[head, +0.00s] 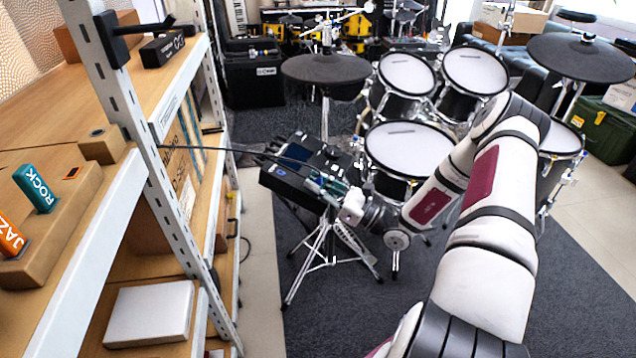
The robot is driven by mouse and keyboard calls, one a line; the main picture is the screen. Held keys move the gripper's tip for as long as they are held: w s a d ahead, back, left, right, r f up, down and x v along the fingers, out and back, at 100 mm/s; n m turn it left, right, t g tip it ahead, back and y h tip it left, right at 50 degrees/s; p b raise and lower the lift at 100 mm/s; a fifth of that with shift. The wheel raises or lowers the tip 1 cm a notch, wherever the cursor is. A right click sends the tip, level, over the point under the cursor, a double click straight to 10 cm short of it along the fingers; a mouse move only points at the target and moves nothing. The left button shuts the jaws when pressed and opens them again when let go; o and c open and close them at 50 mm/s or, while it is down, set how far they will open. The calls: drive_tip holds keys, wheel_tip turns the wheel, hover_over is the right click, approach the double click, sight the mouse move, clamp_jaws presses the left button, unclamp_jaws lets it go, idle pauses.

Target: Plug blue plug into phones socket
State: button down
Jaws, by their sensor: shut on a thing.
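My gripper (322,182) is at the right part of a dark drum module (283,181), which sits on a chrome stand. It is shut on the blue plug, which is small and mostly hidden by the fingers. A thin black cable (235,152) runs from the shelf at left across to my gripper. The phones socket cannot be made out on the module. From this view I cannot tell whether the plug touches the module.
A shelf rack with a slotted metal post (140,160) stands at left, holding teal ROCK (36,188) and orange JAZZ (10,238) blocks. Drums (402,148) and a dark cymbal pad (326,68) surround the module behind and right. Dark carpet (310,325) lies clear in front.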

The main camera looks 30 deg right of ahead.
drive_tip(key=c, duration=1.5)
unclamp_jaws()
drive_tip(key=shift+a+f, duration=0.1)
drive_tip(key=shift+o, duration=0.2)
drive_tip(key=v, duration=1.2)
